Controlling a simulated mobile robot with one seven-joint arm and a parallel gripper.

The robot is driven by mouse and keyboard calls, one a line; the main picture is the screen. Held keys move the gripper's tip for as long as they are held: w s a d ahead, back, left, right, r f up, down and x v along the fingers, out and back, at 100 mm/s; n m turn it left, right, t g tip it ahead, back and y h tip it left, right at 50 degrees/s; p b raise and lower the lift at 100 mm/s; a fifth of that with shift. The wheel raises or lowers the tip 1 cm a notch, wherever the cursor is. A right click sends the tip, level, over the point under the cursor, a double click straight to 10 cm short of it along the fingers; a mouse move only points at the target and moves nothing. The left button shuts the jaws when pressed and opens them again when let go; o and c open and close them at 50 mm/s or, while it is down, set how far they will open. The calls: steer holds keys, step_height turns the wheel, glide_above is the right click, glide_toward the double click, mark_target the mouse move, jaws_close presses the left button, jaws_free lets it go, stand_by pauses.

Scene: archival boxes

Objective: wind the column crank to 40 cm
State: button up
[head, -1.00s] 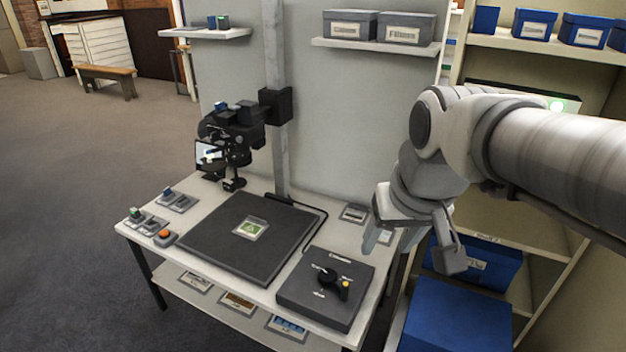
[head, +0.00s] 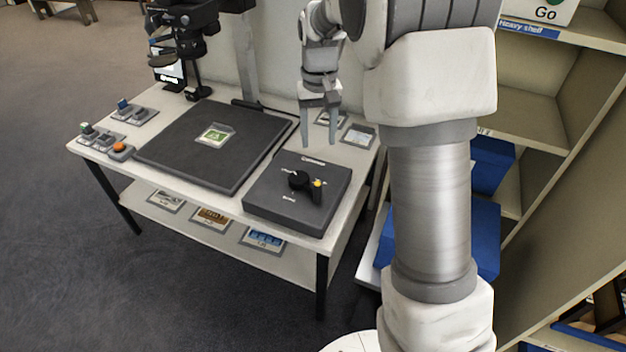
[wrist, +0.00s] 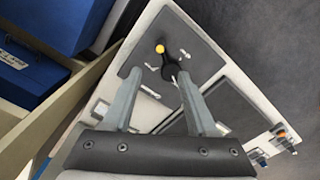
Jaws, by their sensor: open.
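The column crank is a black handle with a yellow knob (head: 305,182) on a dark grey box (head: 290,212) at the table's front right corner. My gripper (head: 319,128) is open and empty, pointing down above and behind the box, apart from the crank. In the wrist view the crank (wrist: 170,65) shows beyond and between the two fingers (wrist: 155,95). The column (head: 246,55) stands behind the dark baseboard and carries the black camera (head: 185,30). The markings by the crank are too small to read.
A dark baseboard (head: 175,155) with a small green picture (head: 215,136) lies left of the crank box. Small switch blocks (head: 120,151) sit at the table's left edge. Shelving with blue boxes (head: 492,165) stands at the right. Two small cards (head: 357,136) lie behind the crank box.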

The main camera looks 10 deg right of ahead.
mark_target(318, 184)
step_height(318, 184, down, 17)
steer(key=b, duration=0.5)
steer(key=shift+f+b, duration=0.2)
steer(key=shift+b, duration=0.2)
jaws_close()
